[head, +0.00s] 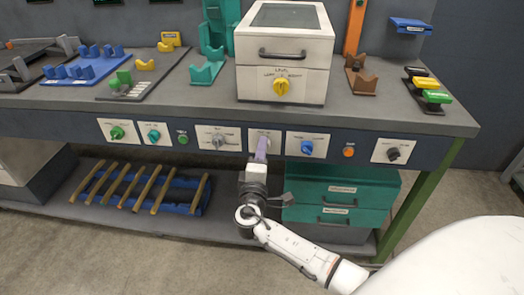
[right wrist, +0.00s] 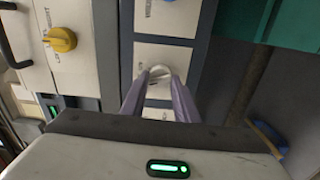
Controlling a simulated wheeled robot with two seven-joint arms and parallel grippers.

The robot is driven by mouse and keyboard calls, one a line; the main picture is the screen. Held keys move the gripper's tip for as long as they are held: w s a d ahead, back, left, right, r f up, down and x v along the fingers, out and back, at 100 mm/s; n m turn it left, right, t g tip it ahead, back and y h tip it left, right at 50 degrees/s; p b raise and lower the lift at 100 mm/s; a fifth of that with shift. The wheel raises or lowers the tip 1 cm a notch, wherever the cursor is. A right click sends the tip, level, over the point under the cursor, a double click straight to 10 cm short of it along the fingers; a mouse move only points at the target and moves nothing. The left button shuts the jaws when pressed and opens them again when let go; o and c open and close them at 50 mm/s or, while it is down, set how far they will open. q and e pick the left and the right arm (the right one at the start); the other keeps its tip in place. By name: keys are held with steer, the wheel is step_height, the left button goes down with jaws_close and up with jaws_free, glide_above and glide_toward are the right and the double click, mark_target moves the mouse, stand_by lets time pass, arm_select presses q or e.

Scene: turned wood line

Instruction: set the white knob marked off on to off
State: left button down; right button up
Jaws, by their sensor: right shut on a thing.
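The white knob (right wrist: 160,71) shows in the right wrist view on a pale panel plate, between the tips of my right gripper's two purple fingers. My right gripper (right wrist: 160,80) is shut on it. In the head view the right gripper (head: 262,144) reaches up to the front panel and covers most of the knob's plate (head: 265,133). The knob is hidden there, and the plate's marks are too small to read. Which mark the knob points to I cannot tell. My left gripper is in neither view.
A grey knob (head: 217,141) is left of the gripper and a blue knob (head: 307,148) right of it. A white box with a yellow knob (head: 282,87) stands on the bench above. Teal drawers (head: 345,192) are below right; a blue rack with wooden bars (head: 140,187) is below left.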

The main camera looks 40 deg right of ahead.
steer(key=o, duration=1.1)
steer(key=shift+c, duration=0.2)
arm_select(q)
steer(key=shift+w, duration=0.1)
arm_select(e)
steer(key=v, duration=1)
steer(key=shift+a, duration=0.2)
steer(key=shift+s, duration=0.1)
steer(key=s+a+f+m+g+y, duration=0.1)
steer(key=s+a+f+y, duration=0.1)
steer(key=s+f+y, duration=0.3)
steer(key=s+a+f+g+y+p, duration=0.1)
steer(key=s+a+f+g, duration=0.1)
steer(key=f, duration=0.4)
steer(key=s+a+f+m+g+y, duration=0.1)
steer(key=s+a+f+y, duration=0.1)
steer(key=s+a+f, duration=0.3)
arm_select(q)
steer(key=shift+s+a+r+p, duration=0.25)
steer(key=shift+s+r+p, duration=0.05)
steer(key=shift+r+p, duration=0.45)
arm_select(e)
steer(key=s+a+m+y, duration=0.4)
steer(key=s+a+y, duration=0.1)
steer(key=s, duration=0.4)
steer(key=shift+a+f+m+g+y, duration=0.3)
steer(key=shift+m+g+y, duration=0.1)
steer(key=shift+y, duration=0.4)
